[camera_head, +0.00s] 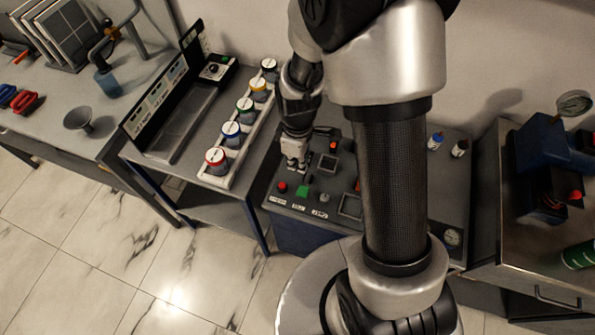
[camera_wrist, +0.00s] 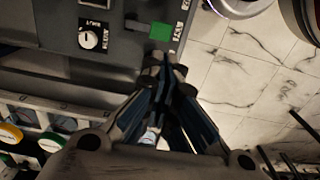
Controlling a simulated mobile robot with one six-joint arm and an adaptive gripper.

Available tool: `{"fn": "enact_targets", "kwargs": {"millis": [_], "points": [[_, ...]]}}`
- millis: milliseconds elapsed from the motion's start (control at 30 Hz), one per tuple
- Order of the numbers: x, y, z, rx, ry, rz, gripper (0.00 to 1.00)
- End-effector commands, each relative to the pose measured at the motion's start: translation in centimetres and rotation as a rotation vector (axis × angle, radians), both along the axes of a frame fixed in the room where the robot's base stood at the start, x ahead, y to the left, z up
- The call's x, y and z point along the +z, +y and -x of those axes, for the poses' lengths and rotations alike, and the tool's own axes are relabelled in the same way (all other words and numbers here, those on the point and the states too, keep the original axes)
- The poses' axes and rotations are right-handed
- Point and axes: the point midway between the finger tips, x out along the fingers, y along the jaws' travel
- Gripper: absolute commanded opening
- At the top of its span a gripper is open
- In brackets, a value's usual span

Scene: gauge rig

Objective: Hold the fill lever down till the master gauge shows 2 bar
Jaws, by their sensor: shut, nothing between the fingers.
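A blue-grey console (camera_head: 290,208) stands in the middle of the head view. A green paddle (camera_head: 303,190) on its front looks like the fill lever, but its label is too small to read. In the wrist view the green paddle (camera_wrist: 160,32) sits on a dark bar, just past my fingertips. My gripper (camera_head: 295,164) is shut and empty, pointing down over the console; its fingertips (camera_wrist: 166,66) seem apart from the paddle. A round dial (camera_head: 452,238) sits at the console's right front. Another gauge (camera_head: 574,104) stands on the blue device at right. I cannot read either or tell which is the master.
A red button (camera_head: 282,187) and a small knob (camera_head: 325,198) flank the green paddle. My arm hides the console's middle. A metal cabinet (camera_head: 530,250) stands at right.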

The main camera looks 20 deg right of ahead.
Motion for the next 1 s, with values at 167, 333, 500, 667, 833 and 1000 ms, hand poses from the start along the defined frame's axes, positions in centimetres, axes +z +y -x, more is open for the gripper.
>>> {"fn": "enact_targets", "kwargs": {"millis": [167, 333, 500, 667, 833, 1000], "points": [[-3.8, 0.0, 0.2, -0.001, 0.005, 0.000, 0.00], [-7.6, 0.0, 0.1, -0.001, 0.005, 0.000, 0.00], [-10.7, 0.0, 0.1, -0.001, 0.004, 0.000, 0.00], [-12.4, 0.0, 0.1, -0.001, 0.002, 0.000, 0.00], [-13.0, 0.0, 0.0, -0.001, 0.000, 0.000, 0.00], [-12.9, 0.0, 0.0, -0.001, 0.000, 0.000, 0.00]]}}
